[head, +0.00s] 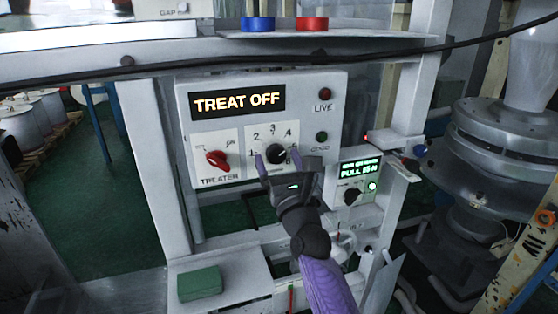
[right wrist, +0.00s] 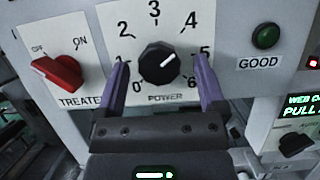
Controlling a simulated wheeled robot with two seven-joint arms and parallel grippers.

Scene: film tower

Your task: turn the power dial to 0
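The power dial (right wrist: 157,66) is a round black knob on a white plate, with numbers 0 to 6 around it. Its white mark points up and right, between 4 and 5. My right gripper (right wrist: 161,76) is open, with one purple finger on each side of the dial. A gap shows between each finger and the knob. The right gripper (head: 279,161) also shows in the head view, in front of the dial. My left gripper is not in view.
A red treater switch (right wrist: 59,73) sits left of the dial, pointing at OFF. A lit sign (head: 237,101) reads TREAT OFF. A green GOOD lamp (right wrist: 265,36) is at the right. A small box with a green display (head: 360,170) stands lower right.

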